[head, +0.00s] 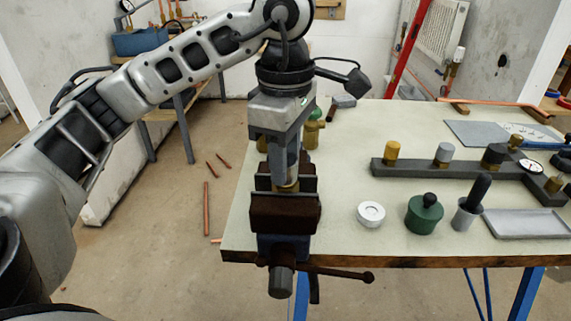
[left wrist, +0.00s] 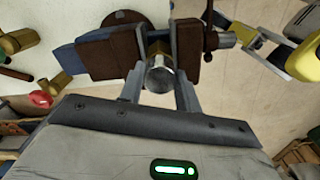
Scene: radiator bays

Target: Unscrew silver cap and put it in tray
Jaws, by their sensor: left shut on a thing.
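My left gripper (head: 286,176) points straight down over the vise (head: 285,214) at the table's left front corner. In the left wrist view its two fingers (left wrist: 159,82) are shut on the silver cap (left wrist: 158,78), a short round metal piece between the vise jaws. In the head view the fingers hide most of the cap, and a bit of brass shows below them. Whether the cap is still on its thread cannot be told. A shallow grey tray (head: 518,236) lies at the right front of the table.
A dark manifold (head: 470,180) with brass and silver-grey fittings lies behind the tray. Brass fittings stand behind the vise.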

